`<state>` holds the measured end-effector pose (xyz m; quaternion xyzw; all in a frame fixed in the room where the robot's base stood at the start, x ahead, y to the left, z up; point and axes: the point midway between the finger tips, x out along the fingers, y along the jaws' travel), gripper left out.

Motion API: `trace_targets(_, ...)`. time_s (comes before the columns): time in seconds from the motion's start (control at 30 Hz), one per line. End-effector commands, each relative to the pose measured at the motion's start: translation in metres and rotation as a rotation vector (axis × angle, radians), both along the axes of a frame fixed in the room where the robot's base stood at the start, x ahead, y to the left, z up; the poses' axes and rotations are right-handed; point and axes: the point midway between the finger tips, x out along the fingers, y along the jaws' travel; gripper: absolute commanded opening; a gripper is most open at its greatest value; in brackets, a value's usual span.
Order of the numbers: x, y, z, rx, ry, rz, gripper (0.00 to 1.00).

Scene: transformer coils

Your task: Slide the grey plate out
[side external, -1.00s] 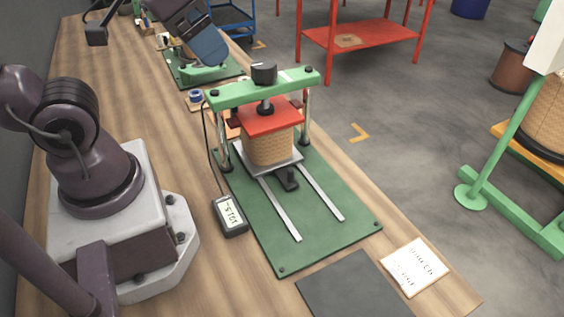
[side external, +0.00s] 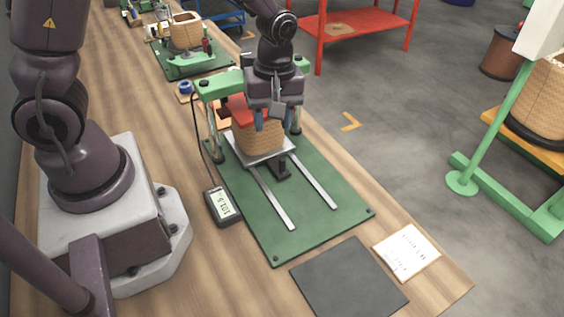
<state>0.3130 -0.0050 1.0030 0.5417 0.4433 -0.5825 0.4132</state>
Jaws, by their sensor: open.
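The grey plate (side external: 281,150) lies on two metal rails under the wound tan coil (side external: 250,139), inside the green press. A dark handle (side external: 281,168) sticks out from the plate's front edge, between the rails. The red pressing block (side external: 238,108) sits over the coil, with no clear gap visible. My gripper (side external: 273,122) points down in front of the press beam, above the plate's front part. Its bluish fingers are apart with nothing seen between them. My gripper hides the press's top knob and part of the coil and block.
The green press beam (side external: 222,86) and its posts stand close around my gripper. A meter (side external: 222,206) with a cable lies left of the green base (side external: 300,226). The rails' front ends are clear. A dark flat mat (side external: 349,279) and a paper card (side external: 407,250) lie in front.

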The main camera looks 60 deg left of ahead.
Motion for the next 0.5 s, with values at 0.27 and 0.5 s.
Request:
trace_targets(0.27,0.022,0.002,-0.003,0.018,-0.070,0.478,0.42)
trace_targets(0.5,0.022,0.002,-0.018,0.022,-0.066,0.536,0.42)
